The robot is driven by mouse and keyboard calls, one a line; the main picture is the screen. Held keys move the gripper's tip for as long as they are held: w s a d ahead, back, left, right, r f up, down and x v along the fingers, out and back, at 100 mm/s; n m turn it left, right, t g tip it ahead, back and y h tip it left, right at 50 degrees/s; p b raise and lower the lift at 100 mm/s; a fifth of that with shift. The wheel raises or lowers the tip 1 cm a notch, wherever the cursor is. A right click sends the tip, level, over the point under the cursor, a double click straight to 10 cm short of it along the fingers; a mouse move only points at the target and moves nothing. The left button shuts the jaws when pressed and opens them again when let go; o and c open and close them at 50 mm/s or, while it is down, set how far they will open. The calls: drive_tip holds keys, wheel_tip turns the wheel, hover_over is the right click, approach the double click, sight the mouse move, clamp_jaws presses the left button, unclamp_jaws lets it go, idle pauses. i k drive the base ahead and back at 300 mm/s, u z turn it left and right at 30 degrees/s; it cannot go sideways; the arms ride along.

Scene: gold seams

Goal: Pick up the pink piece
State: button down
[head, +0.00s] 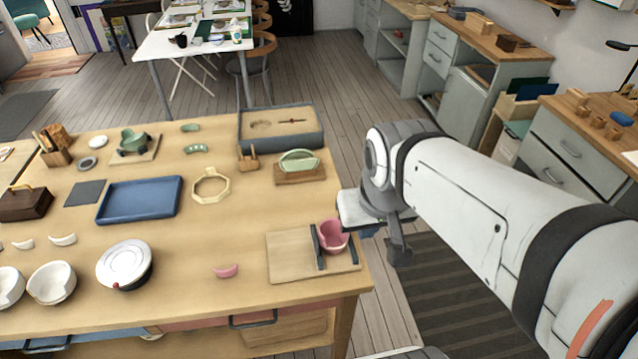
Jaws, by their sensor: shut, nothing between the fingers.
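A small curved pink piece (226,271) lies alone on the wooden table, near its front edge. A broken pink cup (332,238) stands between dark upright guides on a wooden board (290,254) at the table's right front corner. My gripper (401,258) hangs at the end of my arm, just off the table's right edge. It points down, is shut and holds nothing. It is apart from the cup and well to the right of the loose pink piece.
A white round pot (125,264) and white broken bowls (52,283) stand left of the loose piece. A blue tray (139,200), an octagonal wooden ring (211,186) and a green dish on a stand (299,162) lie farther back. Bare tabletop surrounds the loose piece.

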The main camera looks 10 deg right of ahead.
sight(233, 270)
drive_tip(key=z, duration=2.2)
drive_tip(key=k, duration=2)
drive_tip(key=u, duration=1.45)
drive_tip(key=i, duration=0.7)
drive_tip(key=u, duration=0.05)
